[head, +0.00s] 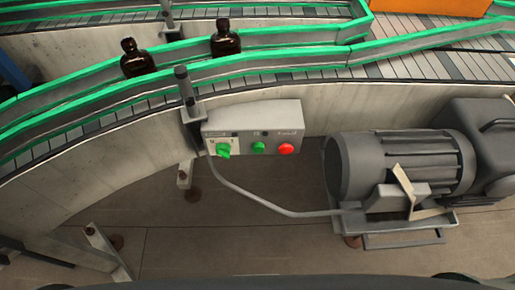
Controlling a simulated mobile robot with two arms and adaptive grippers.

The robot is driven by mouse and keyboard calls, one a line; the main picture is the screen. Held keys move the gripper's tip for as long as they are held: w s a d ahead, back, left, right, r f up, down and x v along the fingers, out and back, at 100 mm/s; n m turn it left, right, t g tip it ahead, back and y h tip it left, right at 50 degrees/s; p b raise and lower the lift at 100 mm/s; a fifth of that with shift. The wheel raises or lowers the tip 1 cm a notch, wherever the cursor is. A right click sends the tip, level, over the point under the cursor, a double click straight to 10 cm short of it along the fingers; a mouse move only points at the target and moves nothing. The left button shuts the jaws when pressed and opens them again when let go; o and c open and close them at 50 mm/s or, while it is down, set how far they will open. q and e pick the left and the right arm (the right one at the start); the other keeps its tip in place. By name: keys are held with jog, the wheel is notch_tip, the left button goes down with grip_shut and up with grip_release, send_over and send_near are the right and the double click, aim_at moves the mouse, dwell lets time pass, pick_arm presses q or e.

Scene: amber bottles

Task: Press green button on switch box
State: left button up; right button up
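A light grey switch box (252,122) is fixed to the side of the conveyor, near the middle of the head view. On its face, from left to right, are a green rotary knob (223,151), a round green button (259,147) and a round red button (286,149). The face is unobstructed. Neither of my grippers shows in the head view, so their position relative to the box cannot be seen.
A curved conveyor (100,103) with green rails runs behind the box and carries two dark amber bottles (135,58) (225,38). A grey motor (400,165) stands on the floor to the right. A cable (250,196) runs from the box to it.

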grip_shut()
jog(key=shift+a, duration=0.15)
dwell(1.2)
